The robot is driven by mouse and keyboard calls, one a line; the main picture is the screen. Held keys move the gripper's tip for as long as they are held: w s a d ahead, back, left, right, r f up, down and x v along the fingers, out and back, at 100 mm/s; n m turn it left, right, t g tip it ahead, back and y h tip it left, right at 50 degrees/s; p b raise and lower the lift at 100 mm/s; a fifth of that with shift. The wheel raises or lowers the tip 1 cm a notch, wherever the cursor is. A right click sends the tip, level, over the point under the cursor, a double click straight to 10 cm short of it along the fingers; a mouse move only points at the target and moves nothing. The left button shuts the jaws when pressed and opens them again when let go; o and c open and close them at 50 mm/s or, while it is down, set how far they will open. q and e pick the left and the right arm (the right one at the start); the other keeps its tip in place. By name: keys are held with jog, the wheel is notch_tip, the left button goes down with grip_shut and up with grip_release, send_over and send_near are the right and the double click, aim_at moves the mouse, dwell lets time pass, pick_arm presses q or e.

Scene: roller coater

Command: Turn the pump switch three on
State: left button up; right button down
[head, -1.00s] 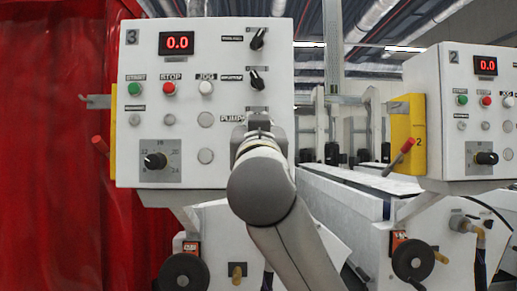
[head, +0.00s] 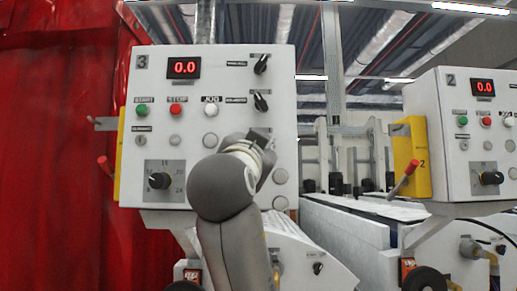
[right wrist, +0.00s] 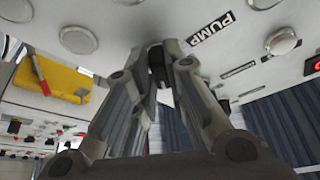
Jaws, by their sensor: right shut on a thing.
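Control panel 3 (head: 217,78) is a white box with a red 0.0 display (head: 184,68). My right gripper (head: 260,134) is at the lower right of this panel and hides the pump switch in the head view. In the right wrist view, my right gripper (right wrist: 160,68) has its fingers shut on a black knob, the pump switch (right wrist: 157,60), beside the PUMP label (right wrist: 212,28). How far the knob is turned cannot be told. My left gripper is not in view.
Above are two black knobs, the upper (head: 261,64) and the lower (head: 261,102). Green (head: 141,111), red (head: 175,110) and white (head: 210,110) buttons are on the left. Panel 2 (head: 453,100) stands to the right. A red curtain (head: 60,200) hangs at left.

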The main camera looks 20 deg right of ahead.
dwell(0.3)
jog(key=c, duration=1.5)
grip_release()
jog(key=shift+o, duration=0.2)
jog(key=v, duration=1.2)
jog(key=shift+f, duration=0.1)
